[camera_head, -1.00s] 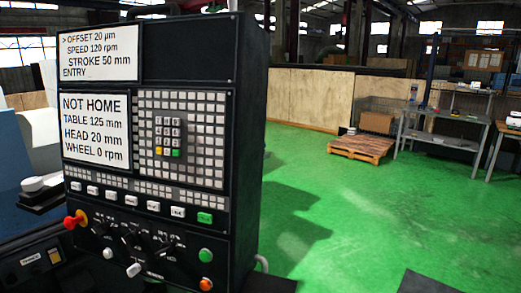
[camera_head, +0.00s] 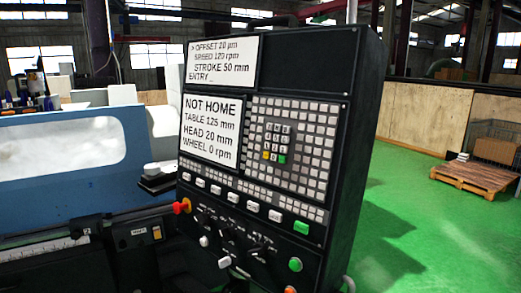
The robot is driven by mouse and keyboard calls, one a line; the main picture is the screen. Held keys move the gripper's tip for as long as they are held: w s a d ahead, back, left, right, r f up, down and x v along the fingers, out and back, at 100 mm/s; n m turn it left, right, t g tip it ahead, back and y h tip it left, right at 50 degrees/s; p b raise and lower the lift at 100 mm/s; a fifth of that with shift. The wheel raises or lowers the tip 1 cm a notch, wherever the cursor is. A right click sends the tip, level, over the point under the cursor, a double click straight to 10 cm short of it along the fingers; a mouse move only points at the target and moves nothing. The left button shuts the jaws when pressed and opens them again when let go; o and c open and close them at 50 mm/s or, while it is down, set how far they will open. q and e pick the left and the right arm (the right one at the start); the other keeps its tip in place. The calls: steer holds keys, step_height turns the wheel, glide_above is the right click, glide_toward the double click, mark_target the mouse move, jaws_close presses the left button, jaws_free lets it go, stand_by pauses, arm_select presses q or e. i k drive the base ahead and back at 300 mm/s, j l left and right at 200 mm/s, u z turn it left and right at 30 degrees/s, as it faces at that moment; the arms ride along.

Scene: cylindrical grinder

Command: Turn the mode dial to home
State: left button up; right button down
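The black control panel (camera_head: 345,140) stands in the middle of the head view, tilted in the picture. Its lower screen (camera_head: 209,130) reads NOT HOME, TABLE 125 mm, HEAD 20 mm, WHEEL 0 rpm. Its upper screen (camera_head: 222,61) reads OFFSET 20 µm, SPEED 120 rpm, STROKE 50 mm, ENTRY. Several dark dials (camera_head: 228,228) sit on the panel's lower part, with white knobs below them. The labels are too small to read, so I cannot tell which is the mode dial. Neither of my grippers is in view.
A red knob (camera_head: 182,206) sticks out at the panel's left edge. A green button (camera_head: 296,264) is at the lower right. The blue machine body (camera_head: 60,185) with a window stands left. Green floor (camera_head: 400,220) is open to the right, with a wooden pallet (camera_head: 472,178) farther back.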

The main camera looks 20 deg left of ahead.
mark_target(204, 219)
steer(key=j+u, duration=0.15)
steer(key=j, duration=0.25)
steer(key=i+j+u, duration=0.15)
steer(key=j, duration=0.2)
steer(key=j+u, duration=0.1)
steer(key=j, duration=0.3)
steer(key=i+j+u, duration=0.15)
steer(key=j, duration=0.2)
